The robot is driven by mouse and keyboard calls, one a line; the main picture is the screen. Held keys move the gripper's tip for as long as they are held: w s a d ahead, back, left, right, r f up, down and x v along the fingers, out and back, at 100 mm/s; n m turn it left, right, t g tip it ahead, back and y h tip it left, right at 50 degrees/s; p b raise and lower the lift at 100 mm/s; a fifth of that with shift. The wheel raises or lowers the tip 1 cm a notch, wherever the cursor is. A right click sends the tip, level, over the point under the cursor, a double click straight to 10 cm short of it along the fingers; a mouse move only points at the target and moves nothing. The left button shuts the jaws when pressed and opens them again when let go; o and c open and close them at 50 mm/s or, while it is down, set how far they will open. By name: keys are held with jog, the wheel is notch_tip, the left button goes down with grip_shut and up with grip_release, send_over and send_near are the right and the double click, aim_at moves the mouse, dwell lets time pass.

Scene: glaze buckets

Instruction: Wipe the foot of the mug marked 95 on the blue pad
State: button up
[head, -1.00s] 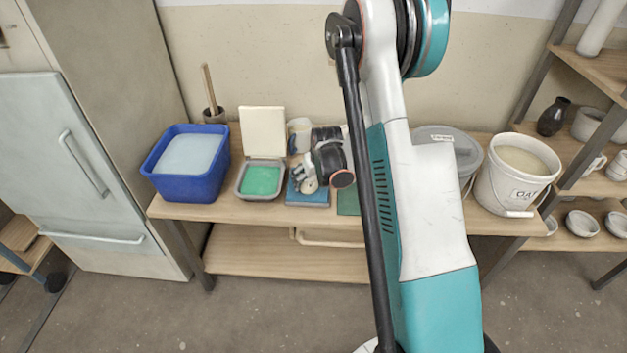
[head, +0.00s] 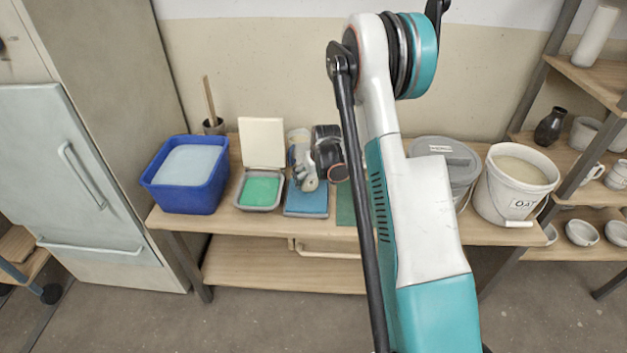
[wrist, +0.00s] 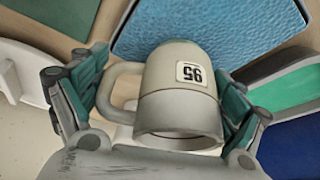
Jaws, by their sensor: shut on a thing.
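The mug marked 95 (wrist: 178,95) is pale beige-grey, with a white label that reads upside down in the wrist view and a loop handle on the left. My gripper (wrist: 165,105) is shut on it, with one finger at the handle side and one at the opposite side. The blue pad (wrist: 205,30) lies beyond the mug in the wrist view. In the head view my gripper (head: 308,175) is at the back edge of the blue pad (head: 306,203). I cannot tell whether the mug touches the pad.
A grey tray with a green pad (head: 260,190) and raised white lid stands left of the blue pad, then a blue tub (head: 185,175). A dark green mat (head: 345,205) lies right, partly hidden by my arm. Grey (head: 440,150) and white (head: 515,185) buckets stand further right.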

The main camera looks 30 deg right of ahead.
notch_tip(320, 180, up, 7)
jog(key=p, duration=0.3)
jog(key=shift+p, duration=0.3)
dwell(0.3)
dwell(0.4)
